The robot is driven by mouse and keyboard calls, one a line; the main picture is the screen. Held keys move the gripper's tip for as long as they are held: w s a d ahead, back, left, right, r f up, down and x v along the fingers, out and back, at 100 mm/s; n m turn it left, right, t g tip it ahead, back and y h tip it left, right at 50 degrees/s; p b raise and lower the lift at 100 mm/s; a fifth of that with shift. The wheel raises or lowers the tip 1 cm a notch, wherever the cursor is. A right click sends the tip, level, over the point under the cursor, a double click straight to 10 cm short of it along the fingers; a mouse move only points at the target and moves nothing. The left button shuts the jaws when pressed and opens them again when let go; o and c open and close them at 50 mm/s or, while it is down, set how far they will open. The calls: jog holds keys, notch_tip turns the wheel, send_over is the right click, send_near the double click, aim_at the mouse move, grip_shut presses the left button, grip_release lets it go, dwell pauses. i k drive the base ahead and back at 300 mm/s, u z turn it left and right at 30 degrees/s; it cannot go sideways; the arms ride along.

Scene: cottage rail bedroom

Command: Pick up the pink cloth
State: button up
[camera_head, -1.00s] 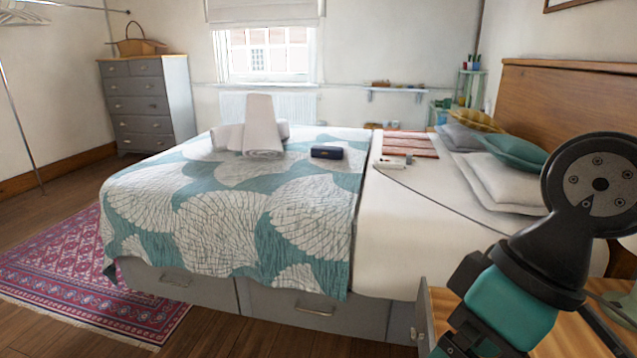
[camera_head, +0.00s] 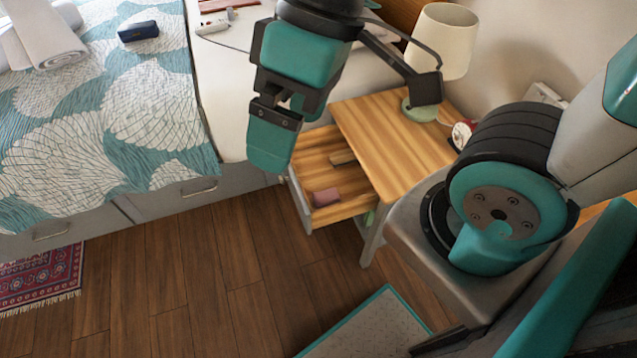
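A small dusky-pink folded item (camera_head: 326,197), which looks like the pink cloth, lies in the open drawer (camera_head: 350,209) of the wooden nightstand (camera_head: 395,135). It is near the drawer's front left part. My gripper (camera_head: 268,160) hangs up and left of it in the picture, in front of the bed's edge and the drawer's left end. It is apart from the pink item. The fingers are seen from the side, so their opening is hidden. Nothing shows held in it.
A brown block (camera_head: 342,157) lies farther back in the drawer. A cream lamp (camera_head: 441,40) and a small round white clock-like item (camera_head: 461,135) stand on the nightstand. The bed (camera_head: 110,110) borders the left. The wooden floor (camera_head: 220,280) before the drawer is clear.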

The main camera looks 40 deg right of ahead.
aim_at(330, 196)
jog(key=k, duration=0.5)
jog(key=u, duration=1.25)
jog(key=i, duration=1)
jog(key=z, duration=2.4)
